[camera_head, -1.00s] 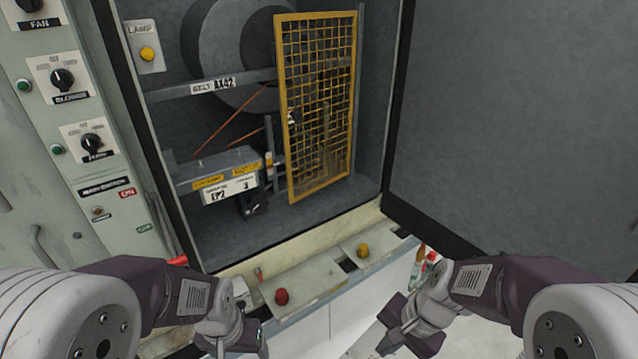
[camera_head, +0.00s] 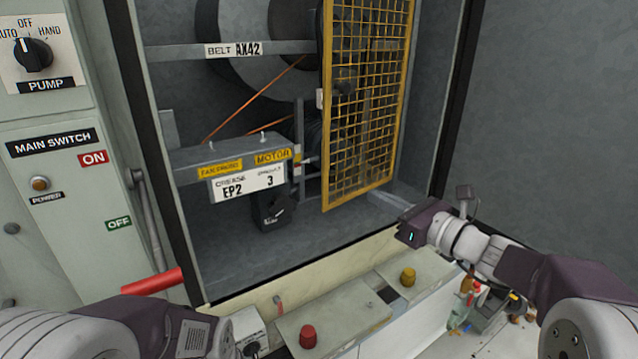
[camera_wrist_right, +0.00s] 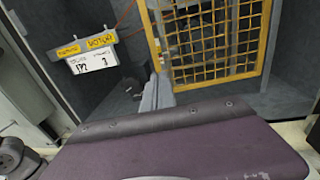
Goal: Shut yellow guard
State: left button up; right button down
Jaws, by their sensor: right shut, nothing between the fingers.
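The yellow mesh guard (camera_head: 368,110) stands upright in the right part of the open cabinet, with the belt and pulley to its left uncovered. A small light fitting (camera_head: 320,98) sits on its left edge. How far it is swung is hard to tell. In the right wrist view the guard (camera_wrist_right: 215,40) fills the upper right. My right gripper (camera_head: 376,197) is shut and empty, its grey fingers near the guard's lower right corner; contact cannot be told. The fingers also show in the right wrist view (camera_wrist_right: 155,90). My left gripper (camera_head: 240,335) is low at the bottom edge, fingers hidden.
A motor box (camera_head: 235,165) with labels stands left of the guard. The switch panel (camera_head: 60,170) and a red-gripped lever (camera_head: 152,281) are at the left. A ledge with a red knob (camera_head: 308,336) and a yellow knob (camera_head: 408,275) runs below the opening. A dark door panel (camera_head: 550,110) is at the right.

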aim_at(329, 169)
jog(key=x, duration=0.8)
jog(key=p+x, duration=0.1)
jog(key=x, duration=0.3)
jog(key=shift+a+r, duration=0.15)
jog(key=shift+r, duration=0.25)
pick_arm(q)
jog(key=shift+s+d+r, duration=0.2)
jog(key=shift+s+r, duration=0.05)
jog(key=shift+r, duration=0.2)
jog(key=shift+s+d+r, duration=0.2)
jog(key=shift+s+r, duration=0.05)
jog(key=shift+r, duration=0.2)
pick_arm(e)
jog(key=x, duration=0.4)
jog(key=shift+s+a, duration=0.1)
pick_arm(q)
jog(key=shift+s+d+r, duration=0.15)
jog(key=shift+d+r, duration=0.05)
pick_arm(e)
jog(key=shift+s+r, duration=0.1)
jog(key=shift+r, duration=0.15)
pick_arm(q)
jog(key=shift+f, duration=0.1)
